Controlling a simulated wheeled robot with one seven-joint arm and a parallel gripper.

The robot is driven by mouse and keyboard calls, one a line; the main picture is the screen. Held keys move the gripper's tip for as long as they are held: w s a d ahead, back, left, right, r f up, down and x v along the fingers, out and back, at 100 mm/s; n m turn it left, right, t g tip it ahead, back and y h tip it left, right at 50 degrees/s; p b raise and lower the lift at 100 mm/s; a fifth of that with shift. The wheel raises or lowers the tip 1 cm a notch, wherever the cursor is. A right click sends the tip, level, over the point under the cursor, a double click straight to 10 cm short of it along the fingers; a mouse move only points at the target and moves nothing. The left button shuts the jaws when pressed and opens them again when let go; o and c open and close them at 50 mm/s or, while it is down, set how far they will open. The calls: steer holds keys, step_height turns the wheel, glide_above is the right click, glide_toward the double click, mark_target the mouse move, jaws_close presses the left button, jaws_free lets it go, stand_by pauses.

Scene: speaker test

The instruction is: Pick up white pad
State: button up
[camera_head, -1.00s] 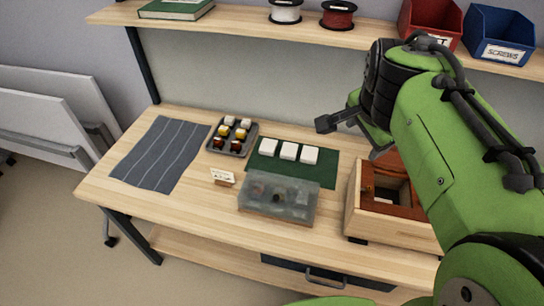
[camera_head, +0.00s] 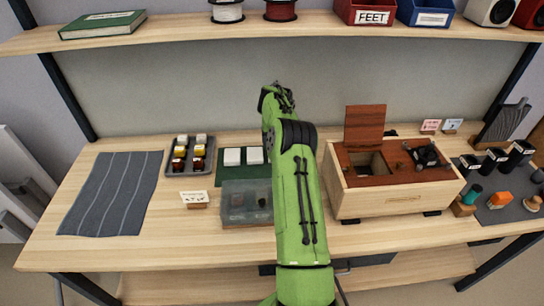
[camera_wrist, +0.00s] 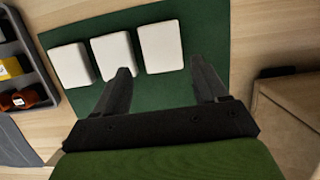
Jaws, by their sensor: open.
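Three white pads lie in a row on a green mat (camera_wrist: 150,98), seen in the wrist view: a left pad (camera_wrist: 70,65), a middle pad (camera_wrist: 113,58) and a right pad (camera_wrist: 161,46). My gripper (camera_wrist: 162,67) is open and empty above the mat. Its fingers point toward the row, with the right pad ahead between the fingertips. The head view shows two white pads (camera_head: 231,156) (camera_head: 253,155); the third is hidden behind my arm. My gripper's fingers cannot be made out there.
A translucent box (camera_head: 240,203) stands in front of the mat. A tray of small jars (camera_head: 170,171) is to its left, beside a grey cloth (camera_head: 105,190). A wooden box (camera_head: 375,205) with an open lid stands close on the right. A shelf (camera_head: 170,35) runs above.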

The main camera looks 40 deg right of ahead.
steer(key=x, duration=0.8)
steer(key=shift+b, duration=0.35)
steer(key=shift+s, duration=0.1)
steer(key=c, duration=0.7)
